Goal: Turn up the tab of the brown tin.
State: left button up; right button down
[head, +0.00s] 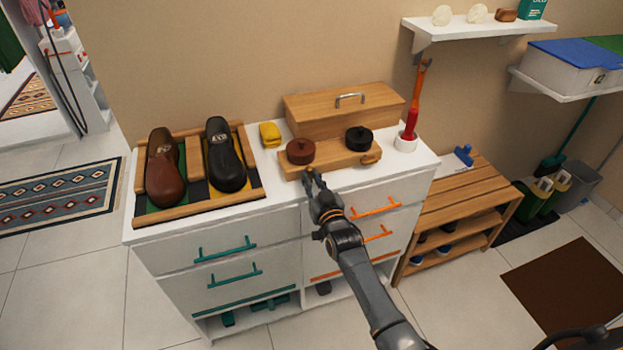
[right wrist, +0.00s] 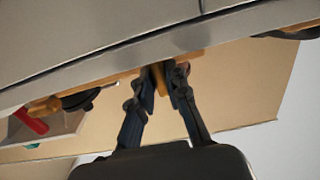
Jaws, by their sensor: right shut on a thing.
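The brown tin (head: 300,150) is round and flat. It sits on the left part of a wooden tray (head: 332,161) on top of the white cabinet. A similar black tin (head: 359,138) sits on the tray's right part and shows in the right wrist view (right wrist: 80,98). My right gripper (head: 311,174) is at the brown tin's front edge, with its fingertips close together. It also shows in the right wrist view (right wrist: 163,75), its fingers closed in on the tab. The tab itself is hidden by the fingers.
A shoe tray (head: 200,207) with a brown and a black shoe stands to the left. The cabinet's front strip is bare.

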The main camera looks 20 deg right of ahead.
dwell(0.4)
jog(key=c, duration=1.6)
grip_release()
jog(key=s, duration=1.2)
jog(key=shift+d, duration=0.2)
jog(key=s+f+g, duration=0.3)
jog(key=s+f, duration=0.3)
jog(key=f, duration=0.5)
jog(key=s+a+f+n+g, duration=0.1)
jog(key=s+f+g, duration=0.35)
jog(key=f, duration=0.75)
jog(key=s+f+g, duration=0.2)
jog(key=s+f, duration=0.5)
jog(key=f, duration=0.4)
jog(key=s+d+f+g, duration=0.1)
jog(key=s+f, duration=0.3)
jog(key=s, duration=0.6)
jog(key=s+d+f+g, duration=0.2)
jog(key=s+f+g, duration=0.2)
jog(key=s, duration=0.6)
jog(key=s+d+f+n+g, duration=0.1)
jog(key=s+f+g, duration=0.1)
jog(key=s+f, duration=0.4)
jog(key=s, duration=0.5)
jog(key=shift+d+f+h, duration=0.15)
jog(key=shift+h, duration=0.15)
